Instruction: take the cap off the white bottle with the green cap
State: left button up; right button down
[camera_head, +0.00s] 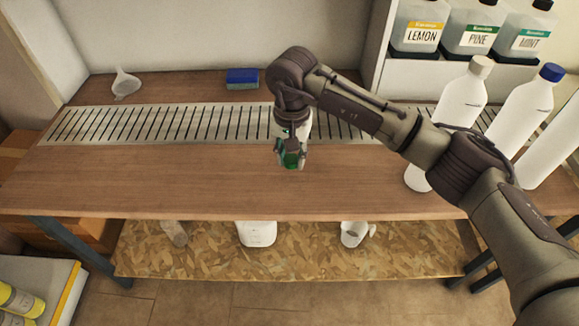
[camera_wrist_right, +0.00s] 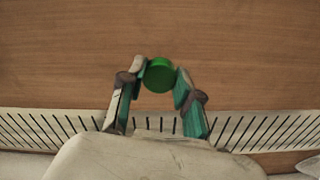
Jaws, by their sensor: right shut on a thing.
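My right gripper (camera_head: 291,160) is above the wooden bench, in front of the slotted metal strip. Its fingers are shut on a round green cap, which shows from above between the fingertips in the right wrist view (camera_wrist_right: 160,75). Bare wood shows around the cap there, and no white bottle body is seen directly around it. In the head view, a white surface (camera_head: 306,125) shows behind the gripper; it is mostly hidden, and I cannot tell whether it is the white bottle. My left gripper is not in view.
A slotted metal strip (camera_head: 150,124) runs along the bench (camera_head: 150,180). A white funnel (camera_head: 125,83) and blue sponge (camera_head: 242,78) lie behind it. White bottles, one with a beige cap (camera_head: 462,98) and one with a blue cap (camera_head: 527,108), stand right. The left bench is clear.

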aim_at(290, 176)
notch_tip(290, 176, down, 4)
jog(key=shift+s+a+r, duration=0.1)
jog(key=shift+a+r, duration=0.05)
jog(key=shift+r, duration=0.05)
jog(key=shift+f, duration=0.35)
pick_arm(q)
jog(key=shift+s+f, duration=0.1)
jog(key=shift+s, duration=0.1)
pick_arm(e)
jog(key=shift+f, duration=0.1)
jog(key=c, duration=0.8)
grip_release()
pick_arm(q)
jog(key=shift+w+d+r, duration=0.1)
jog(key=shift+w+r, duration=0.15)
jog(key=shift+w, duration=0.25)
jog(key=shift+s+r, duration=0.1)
